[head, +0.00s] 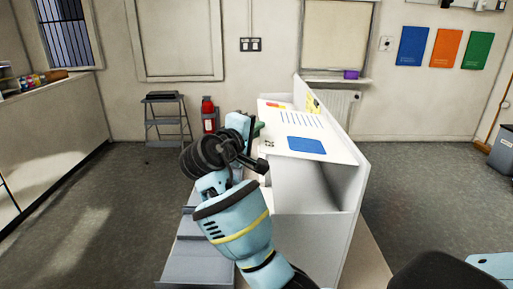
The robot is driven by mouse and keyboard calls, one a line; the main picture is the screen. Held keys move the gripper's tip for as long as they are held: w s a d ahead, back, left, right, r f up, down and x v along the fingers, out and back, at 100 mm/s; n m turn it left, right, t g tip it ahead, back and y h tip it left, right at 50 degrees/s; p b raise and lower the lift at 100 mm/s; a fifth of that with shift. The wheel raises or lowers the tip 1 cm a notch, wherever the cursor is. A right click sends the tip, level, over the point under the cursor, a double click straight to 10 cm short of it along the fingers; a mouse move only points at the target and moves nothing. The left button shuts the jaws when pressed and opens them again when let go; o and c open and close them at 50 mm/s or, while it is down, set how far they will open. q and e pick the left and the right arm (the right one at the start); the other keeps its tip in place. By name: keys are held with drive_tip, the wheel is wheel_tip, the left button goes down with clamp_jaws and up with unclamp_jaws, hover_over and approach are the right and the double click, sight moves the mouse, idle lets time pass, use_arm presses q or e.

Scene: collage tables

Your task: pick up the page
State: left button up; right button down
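A white page (317,128) with rows of dark lines and a blue block lies over the top of the white desk unit. Its left edge is close to my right gripper (260,148). My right arm comes up from the bottom middle, and its wrist hides part of the desk's left side. The dark fingers point right, toward the page's near left corner. I cannot tell whether they touch the page or how far they are apart. My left gripper is not in view.
The white desk unit has a raised panel (338,128) along its right side. A grey step stool (167,121) and a red extinguisher (208,108) stand by the back wall. Floor (430,180) is open at right.

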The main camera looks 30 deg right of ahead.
wheel_tip(320, 180, up, 11)
idle(0.3)
drive_tip(key=shift+f, duration=0.1)
